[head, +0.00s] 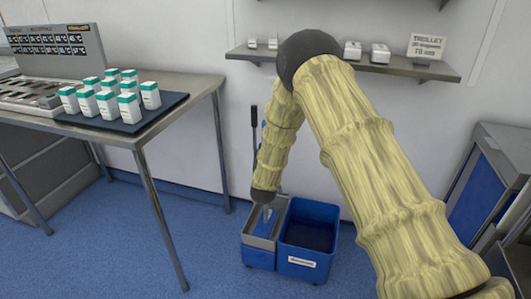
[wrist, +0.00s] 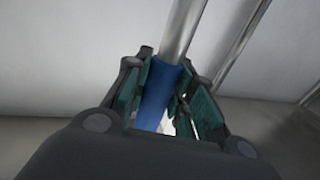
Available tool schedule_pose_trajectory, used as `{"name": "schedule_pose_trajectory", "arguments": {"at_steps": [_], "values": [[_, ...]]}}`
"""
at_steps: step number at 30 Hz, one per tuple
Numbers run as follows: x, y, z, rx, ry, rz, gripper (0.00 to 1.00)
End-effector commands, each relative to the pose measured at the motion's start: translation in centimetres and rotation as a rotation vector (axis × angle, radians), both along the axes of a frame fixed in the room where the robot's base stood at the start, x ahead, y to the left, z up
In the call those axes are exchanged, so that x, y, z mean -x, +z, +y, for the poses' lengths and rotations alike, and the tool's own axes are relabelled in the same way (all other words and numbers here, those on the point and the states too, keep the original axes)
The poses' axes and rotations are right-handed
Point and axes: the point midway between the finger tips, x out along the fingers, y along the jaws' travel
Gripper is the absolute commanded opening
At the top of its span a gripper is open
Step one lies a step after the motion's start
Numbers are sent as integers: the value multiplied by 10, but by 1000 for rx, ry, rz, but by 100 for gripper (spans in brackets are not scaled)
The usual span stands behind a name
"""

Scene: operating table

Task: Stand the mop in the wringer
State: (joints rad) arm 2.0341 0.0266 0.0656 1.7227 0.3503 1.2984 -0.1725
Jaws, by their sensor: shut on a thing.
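My gripper (head: 266,208) points down over the left part of the blue bucket unit in the head view. In the wrist view my gripper (wrist: 167,78) is shut around the blue sleeve of the mop handle (wrist: 157,97). A bright metal shaft runs on from the sleeve to the top of that view. The mop head is not seen, and my arm hides most of the mop in the head view. The wringer (head: 259,242) is the grey-topped left section, beside the open blue bucket (head: 310,263). I cannot tell whether the mop touches the wringer.
A dark-gripped upright lever (head: 254,130) stands behind my forearm. A steel table (head: 180,83) with a dark tray of white-and-green bottles is at left. A wall shelf (head: 425,68) is behind my arm. A blue-sided cabinet (head: 480,195) stands at right. Blue floor is clear in front.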

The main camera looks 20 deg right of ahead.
Motion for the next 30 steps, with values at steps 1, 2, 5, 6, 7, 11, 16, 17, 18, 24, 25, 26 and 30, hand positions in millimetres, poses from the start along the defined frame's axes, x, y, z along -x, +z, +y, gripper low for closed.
{"name": "schedule_pose_trajectory", "arguments": {"at_steps": [1, 2, 5, 6, 7, 11, 16, 17, 18, 24, 25, 26, 30], "values": [[-1, 0, 0, 1, 0, -2, 1], [-1, -1, 0, 1, 0, -2, 1], [-1, -3, 0, 1, 0, -2, 1], [-1, -4, 0, 1, 0, -2, 1], [-1, -5, 0, 1, 0, -2, 1], [-1, -7, 0, 1, 0, -2, 1], [-1, -11, 0, 1, 0, -3, 1], [-1, -11, 0, 1, 0, -3, 1], [-1, -12, 0, 1, 0, -3, 1], [-1, -13, 0, 0, 0, -3, 1], [-1, -13, 0, 0, 0, -3, 1], [-1, -13, 0, 0, 0, -3, 1], [-1, -13, 0, 0, 0, -2, 1]]}}
